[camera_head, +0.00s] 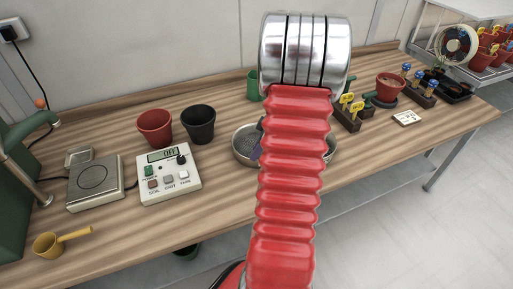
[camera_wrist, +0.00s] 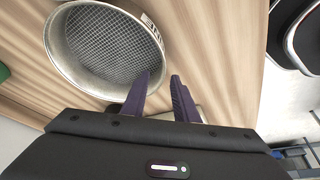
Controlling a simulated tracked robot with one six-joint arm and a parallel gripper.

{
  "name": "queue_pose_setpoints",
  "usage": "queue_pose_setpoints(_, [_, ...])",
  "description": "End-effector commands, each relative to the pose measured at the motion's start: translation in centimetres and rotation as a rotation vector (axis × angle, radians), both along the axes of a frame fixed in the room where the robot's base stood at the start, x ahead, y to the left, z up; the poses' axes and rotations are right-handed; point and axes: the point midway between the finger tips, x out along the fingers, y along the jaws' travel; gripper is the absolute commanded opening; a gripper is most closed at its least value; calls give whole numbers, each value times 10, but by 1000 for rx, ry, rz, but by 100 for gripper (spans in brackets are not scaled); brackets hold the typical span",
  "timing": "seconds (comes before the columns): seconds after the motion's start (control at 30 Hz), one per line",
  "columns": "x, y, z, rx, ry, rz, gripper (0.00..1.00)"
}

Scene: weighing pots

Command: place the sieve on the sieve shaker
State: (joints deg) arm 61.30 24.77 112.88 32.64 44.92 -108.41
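The sieve (camera_wrist: 110,50) is a round metal pan with a wire mesh floor. It lies on the bench and fills the upper left of the wrist view. In the head view its rim (camera_head: 238,147) shows on both sides of my red arm, which hides its middle. My gripper (camera_wrist: 166,76) has two purple fingers spread apart with a gap between them. One finger overlaps the sieve's rim in the wrist view; I cannot tell whether it touches. In the head view a purple finger shows beside the arm, over the sieve. I cannot make out a sieve shaker.
A scale plate (camera_head: 95,182) and its control box (camera_head: 169,176), reading OFF, stand left. Red (camera_head: 155,126) and black (camera_head: 198,123) pots stand behind. A yellow scoop (camera_head: 50,244) lies front left. Labelled trays and a potted red pot (camera_head: 389,88) are right. Bare bench lies between.

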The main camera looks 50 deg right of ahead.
Motion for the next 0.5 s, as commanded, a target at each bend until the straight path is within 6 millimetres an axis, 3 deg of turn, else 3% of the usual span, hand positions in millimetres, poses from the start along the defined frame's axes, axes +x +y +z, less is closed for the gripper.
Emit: queue_pose_setpoints(0.5, [16, 7, -48, 1, 0, 0, 27])
